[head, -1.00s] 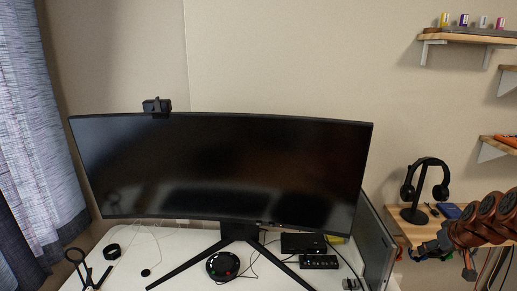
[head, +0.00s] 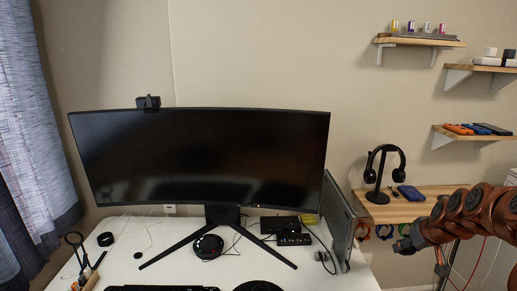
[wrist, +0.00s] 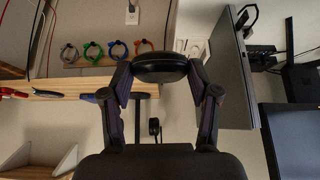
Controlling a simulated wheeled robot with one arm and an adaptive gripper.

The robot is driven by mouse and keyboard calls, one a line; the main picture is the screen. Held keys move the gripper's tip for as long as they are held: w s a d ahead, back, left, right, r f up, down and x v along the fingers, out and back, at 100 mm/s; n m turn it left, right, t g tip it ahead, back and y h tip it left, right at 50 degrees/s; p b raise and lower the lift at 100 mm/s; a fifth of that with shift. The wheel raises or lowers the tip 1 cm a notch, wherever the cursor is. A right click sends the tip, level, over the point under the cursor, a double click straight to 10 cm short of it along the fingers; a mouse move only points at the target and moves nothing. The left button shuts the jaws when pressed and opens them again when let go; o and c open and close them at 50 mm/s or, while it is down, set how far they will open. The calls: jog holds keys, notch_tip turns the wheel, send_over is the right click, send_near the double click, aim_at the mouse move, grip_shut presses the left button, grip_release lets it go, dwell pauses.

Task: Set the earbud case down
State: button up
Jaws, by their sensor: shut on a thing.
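The earbud case (wrist: 160,67) is a dark, rounded, flattened thing in the wrist view. My gripper (wrist: 161,80) is shut on it, one finger at each side, and holds it in the air. In the head view my gripper (head: 403,246) is at the lower right, in front of the wooden shelf with the headphones and right of the monitor. There the case cannot be told apart from the dark fingers.
A wooden shelf (head: 425,206) holds black headphones (head: 385,172) on a stand and a blue item (head: 411,193). Coloured rings (wrist: 93,51) hang below it. The white desk (head: 330,281) bears a large monitor (head: 200,155) and an upright grey panel (head: 341,220). More shelves (head: 480,136) are at the right.

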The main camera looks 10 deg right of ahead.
jog(key=w+a, duration=0.2)
jog(key=a, duration=0.9)
jog(key=w+a+f, duration=0.1)
jog(key=w+a, duration=0.2)
jog(key=a, duration=0.9)
jog(key=w+a+f+n, duration=0.1)
jog(key=w+a, duration=0.2)
jog(key=a, duration=0.8)
jog(key=shift+a+y, duration=0.3)
jog(key=shift+a, duration=0.1)
